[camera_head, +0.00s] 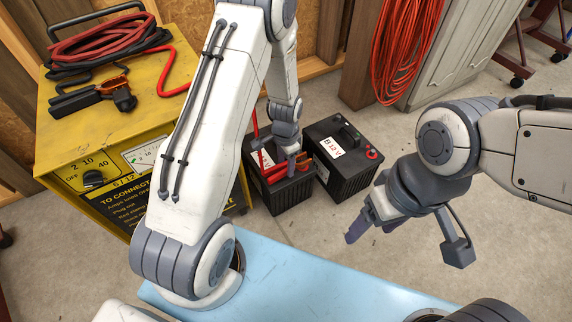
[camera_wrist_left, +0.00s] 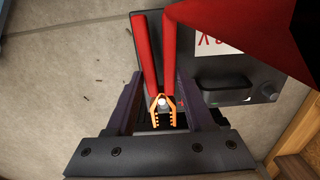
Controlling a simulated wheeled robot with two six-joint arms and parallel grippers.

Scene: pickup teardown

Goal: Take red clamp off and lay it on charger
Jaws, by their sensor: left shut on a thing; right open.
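The red clamp (camera_head: 268,162) is on the left black battery (camera_head: 282,192). My left gripper (camera_head: 290,163) is down on it and shut on it. In the left wrist view the clamp's two red handles (camera_wrist_left: 146,58) stand up between my gripper's fingers (camera_wrist_left: 164,100). My right gripper (camera_head: 366,218) is open and empty, in front of the right battery.
A black clamp (camera_head: 122,95) and coiled red and black cables (camera_head: 100,42) lie on the charger top. A second battery (camera_head: 342,158) stands to the right. An orange cord (camera_head: 410,45) hangs by a grey cabinet (camera_head: 462,50). A light-blue surface (camera_head: 300,285) is in front.

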